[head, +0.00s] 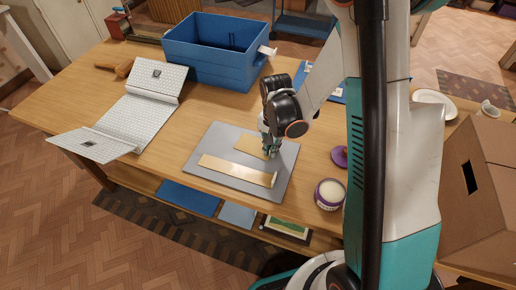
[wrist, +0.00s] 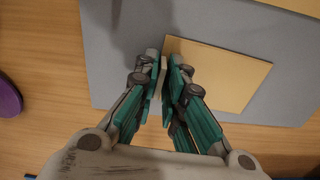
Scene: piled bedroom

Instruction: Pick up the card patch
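The card patch (head: 250,146) is a flat tan rectangle lying on a grey mat (head: 212,140) on the wooden table. My gripper (head: 270,150) points down at its right end and hides part of it. In the wrist view the card patch (wrist: 222,75) lies flat beside and partly behind my gripper (wrist: 163,65). The fingertips are close together at the card's left edge, with a narrow gap between them. I cannot tell whether the card's edge is between them.
A longer tan strip (head: 238,170) lies on the mat nearby. A purple lid (head: 340,157) and a white-topped jar (head: 329,194) stand to the right. A blue crate (head: 214,50) and a folded white sheet (head: 134,115) are behind and left. Bare table lies around the mat.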

